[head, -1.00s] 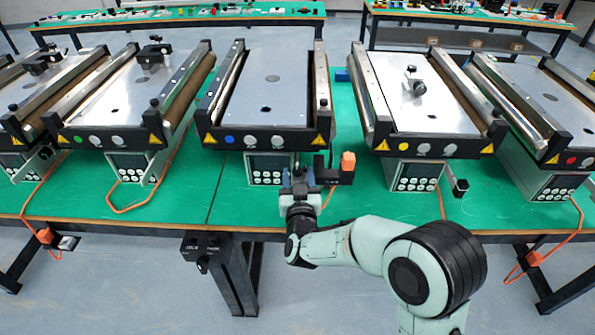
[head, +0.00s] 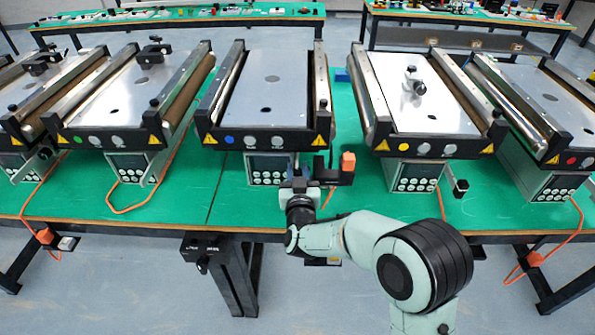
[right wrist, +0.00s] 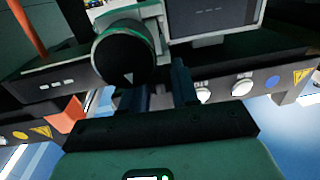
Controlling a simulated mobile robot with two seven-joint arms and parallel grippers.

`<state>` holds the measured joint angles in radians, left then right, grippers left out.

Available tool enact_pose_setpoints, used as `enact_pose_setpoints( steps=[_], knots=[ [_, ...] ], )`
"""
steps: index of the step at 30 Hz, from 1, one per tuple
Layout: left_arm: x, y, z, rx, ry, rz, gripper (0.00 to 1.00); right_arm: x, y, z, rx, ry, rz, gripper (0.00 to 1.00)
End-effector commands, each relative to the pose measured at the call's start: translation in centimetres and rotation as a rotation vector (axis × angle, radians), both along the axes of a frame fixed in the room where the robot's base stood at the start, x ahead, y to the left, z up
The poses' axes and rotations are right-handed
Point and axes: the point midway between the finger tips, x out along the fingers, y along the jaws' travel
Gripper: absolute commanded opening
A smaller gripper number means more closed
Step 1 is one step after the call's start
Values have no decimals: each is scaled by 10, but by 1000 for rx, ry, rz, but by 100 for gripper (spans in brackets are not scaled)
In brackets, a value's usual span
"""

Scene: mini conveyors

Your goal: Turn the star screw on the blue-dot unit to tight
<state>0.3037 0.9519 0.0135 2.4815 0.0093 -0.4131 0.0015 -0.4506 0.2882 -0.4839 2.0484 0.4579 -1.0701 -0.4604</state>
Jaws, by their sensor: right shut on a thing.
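The blue-dot unit is the middle conveyor (head: 268,92), with its blue dot (head: 229,139) on the front face; the dot also shows in the right wrist view (right wrist: 272,82). My right gripper (head: 300,183) is at the front of this unit, below its front rail. In the right wrist view its two fingers (right wrist: 158,92) stand a little apart, beside a round black knob with a pale triangle mark, which I take for the star screw (right wrist: 123,57). The gripper is shut on it, though the contact is partly hidden. My left gripper is not in view.
An orange block (head: 348,161) on a black bracket stands just right of my gripper. A control box with a screen (head: 268,168) is under the unit. Yellow-dot (head: 423,149) and green-dot (head: 95,141) units flank it. The green table (head: 200,190) has bare patches between them.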

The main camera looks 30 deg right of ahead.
Motion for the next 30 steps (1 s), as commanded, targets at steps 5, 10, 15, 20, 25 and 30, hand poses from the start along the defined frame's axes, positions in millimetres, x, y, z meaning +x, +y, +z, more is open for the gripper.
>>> enact_pose_setpoints(
  steps=[5, 10, 15, 20, 25, 30],
  knots=[
    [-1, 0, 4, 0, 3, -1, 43, 2, 1, 5, 1, -12, -31, 0],
    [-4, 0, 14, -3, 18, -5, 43, 2, 2, 8, -1, -14, -150, 0],
    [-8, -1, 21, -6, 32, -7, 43, 2, 1, 8, -2, -16, -252, 0],
    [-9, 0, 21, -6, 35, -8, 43, 1, 1, 7, -1, -17, -284, 0],
    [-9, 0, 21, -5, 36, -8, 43, 1, 1, 7, -2, -19, -283, 0],
    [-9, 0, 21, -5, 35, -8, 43, 2, 1, 8, -2, -20, -281, 52]
  ],
)
